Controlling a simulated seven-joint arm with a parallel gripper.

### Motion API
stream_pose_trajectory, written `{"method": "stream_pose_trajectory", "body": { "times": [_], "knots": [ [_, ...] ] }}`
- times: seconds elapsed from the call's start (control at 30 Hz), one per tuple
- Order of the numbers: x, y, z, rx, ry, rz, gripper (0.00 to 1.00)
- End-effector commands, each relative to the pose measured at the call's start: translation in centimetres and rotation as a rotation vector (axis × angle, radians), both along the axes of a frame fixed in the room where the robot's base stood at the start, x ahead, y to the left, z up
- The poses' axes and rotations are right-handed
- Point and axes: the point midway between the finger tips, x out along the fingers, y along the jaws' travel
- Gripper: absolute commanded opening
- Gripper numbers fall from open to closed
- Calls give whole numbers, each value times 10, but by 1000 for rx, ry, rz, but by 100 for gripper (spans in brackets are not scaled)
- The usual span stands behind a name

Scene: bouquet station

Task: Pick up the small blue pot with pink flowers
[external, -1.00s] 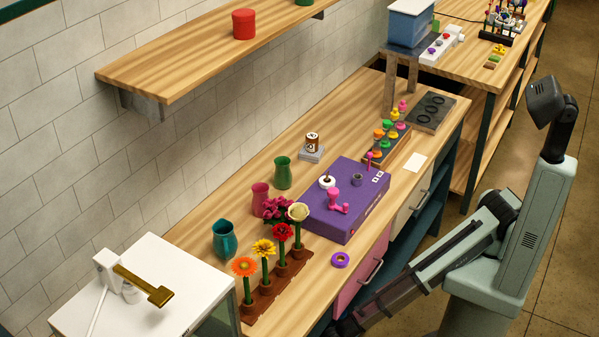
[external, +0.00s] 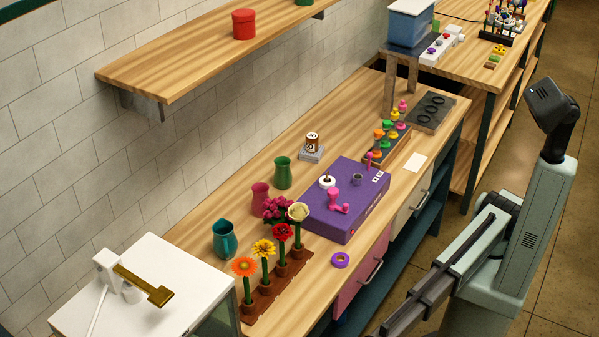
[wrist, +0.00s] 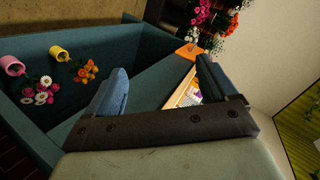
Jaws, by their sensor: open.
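I cannot make out a small blue pot with pink flowers in either view. In the wrist view, my gripper (wrist: 160,74) is open, with nothing visible held between its fingers. To its left, a pink pot (wrist: 12,65) lies tilted with white and pink flowers (wrist: 40,91) spilling toward the lower right. Beside it, a yellow pot (wrist: 60,53) lies tilted with orange flowers (wrist: 84,71). Both are inside a dark teal bin or shelf space. Pink flowers (wrist: 196,17) show at the top; their pots cannot be made out. My gripper is outside the external view.
A teal wall (wrist: 130,42) runs behind the open fingers. An orange piece and a pale wooden tray (wrist: 183,90) show near the right finger. On the bench are a teal jug (external: 224,240), magenta flowers (external: 276,209), a purple box (external: 335,222) and a purple tape roll (external: 340,260).

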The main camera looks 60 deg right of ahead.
Motion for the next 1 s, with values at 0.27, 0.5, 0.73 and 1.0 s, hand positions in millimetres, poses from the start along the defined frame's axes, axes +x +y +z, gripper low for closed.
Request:
{"method": "stream_pose_trajectory", "body": {
  "times": [0.27,0.5,0.73,1.0],
  "knots": [
    [31,30,170,288,212,-106,86],
    [63,25,315,524,405,-179,86],
    [129,-12,447,728,576,-247,86],
    [253,-84,499,768,625,-316,86]
  ]
}}
